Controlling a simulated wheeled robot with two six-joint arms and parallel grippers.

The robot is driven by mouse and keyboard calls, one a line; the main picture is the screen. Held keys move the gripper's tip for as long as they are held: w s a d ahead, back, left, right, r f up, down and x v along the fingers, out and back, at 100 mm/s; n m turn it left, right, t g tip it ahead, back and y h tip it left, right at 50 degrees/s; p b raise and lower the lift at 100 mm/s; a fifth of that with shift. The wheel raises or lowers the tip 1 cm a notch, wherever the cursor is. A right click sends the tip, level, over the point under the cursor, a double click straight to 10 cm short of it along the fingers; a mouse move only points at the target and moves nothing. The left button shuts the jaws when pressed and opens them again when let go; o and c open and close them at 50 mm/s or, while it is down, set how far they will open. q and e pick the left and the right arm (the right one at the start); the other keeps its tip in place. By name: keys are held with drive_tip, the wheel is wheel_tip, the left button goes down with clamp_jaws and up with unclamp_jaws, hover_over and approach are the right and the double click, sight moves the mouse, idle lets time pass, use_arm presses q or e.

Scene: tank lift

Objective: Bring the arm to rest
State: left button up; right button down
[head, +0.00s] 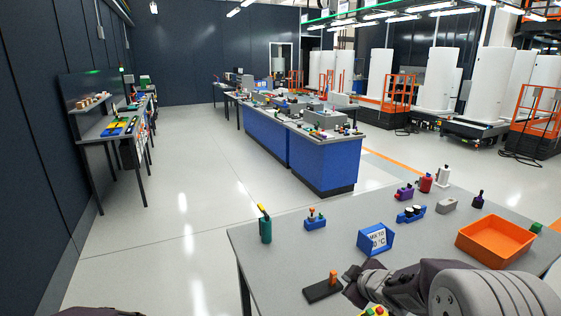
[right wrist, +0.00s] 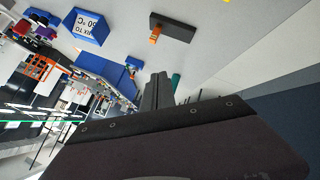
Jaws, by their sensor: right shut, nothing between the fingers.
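My right arm (head: 480,292) comes in from the lower right over the grey table (head: 290,262). My right gripper (head: 352,284) is above the table's front part, beside a dark block with an orange peg (head: 322,288). In the right wrist view the gripper's fingers (right wrist: 158,92) are together with nothing between them. That view is turned over, and the dark block (right wrist: 172,24) shows near its top, apart from the fingers. My left gripper does not show.
A blue sign block (head: 375,239), a blue block with orange pegs (head: 315,222), a teal bottle (head: 265,228) and an orange tray (head: 494,240) stand on the table. Several small items stand at the back. A blue workbench (head: 318,160) is beyond, with open floor (head: 180,220) left.

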drive_tip(key=s+a+f+m+g, duration=0.1)
drive_tip(key=s+f+m+g, duration=0.1)
drive_tip(key=s, duration=0.6)
drive_tip(key=s+a+f+m+g, duration=0.1)
drive_tip(key=s+f+m+g, duration=0.2)
drive_tip(key=s, duration=0.5)
drive_tip(key=s+a+f+m+g+h, duration=0.1)
drive_tip(key=s+f+m+g, duration=0.2)
drive_tip(key=s, duration=0.5)
drive_tip(key=shift+s+m+g, duration=0.15)
drive_tip(key=shift+m+g, duration=0.15)
drive_tip(key=shift+m, duration=0.6)
drive_tip(key=shift+a+f, duration=0.1)
